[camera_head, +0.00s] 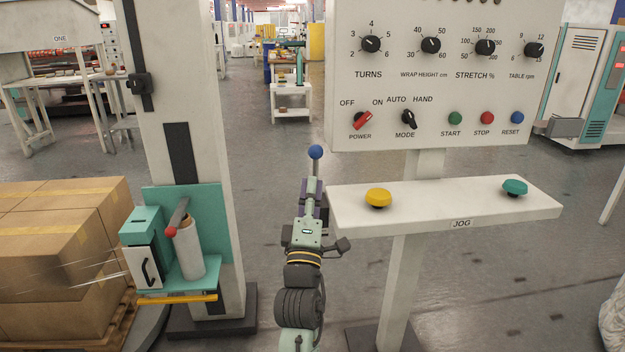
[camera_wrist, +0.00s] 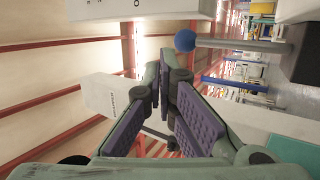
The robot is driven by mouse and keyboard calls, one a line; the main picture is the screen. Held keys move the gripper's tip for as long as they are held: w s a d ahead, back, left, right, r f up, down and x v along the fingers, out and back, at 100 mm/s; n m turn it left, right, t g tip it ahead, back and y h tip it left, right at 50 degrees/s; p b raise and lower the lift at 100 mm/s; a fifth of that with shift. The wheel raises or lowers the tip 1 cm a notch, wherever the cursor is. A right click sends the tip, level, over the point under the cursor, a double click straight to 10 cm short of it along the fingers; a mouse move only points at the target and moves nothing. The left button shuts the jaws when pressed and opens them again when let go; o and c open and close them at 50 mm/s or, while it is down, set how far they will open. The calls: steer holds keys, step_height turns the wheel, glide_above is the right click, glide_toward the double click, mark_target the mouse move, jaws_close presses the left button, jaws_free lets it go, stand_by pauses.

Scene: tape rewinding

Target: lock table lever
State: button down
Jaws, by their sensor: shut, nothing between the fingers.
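A lever with a blue ball knob (camera_head: 316,152) and a grey rod stands upright just beyond my gripper in the head view. In the wrist view its blue knob (camera_wrist: 185,40) and grey rod (camera_wrist: 240,43) lie just past the fingertips, to the upper right. My gripper (camera_head: 313,186) points away from the camera, beside the left end of the jog shelf. In the wrist view my gripper (camera_wrist: 166,68) is shut and empty, its purple-padded fingers converging at the tips. They appear apart from the rod. The lever's base is hidden behind my arm.
The control panel (camera_head: 445,100) and white jog shelf (camera_head: 440,212) stand close on the right. A column with a teal film carriage (camera_head: 150,225) and red-knobbed lever (camera_head: 178,218) stands on the left, beside wrapped boxes (camera_head: 60,230). Floor between them is clear.

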steer(key=s, duration=0.3)
steer(key=s+a+f, duration=0.1)
steer(key=s, duration=0.1)
steer(key=shift+b, duration=0.4)
steer(key=shift+r, duration=0.1)
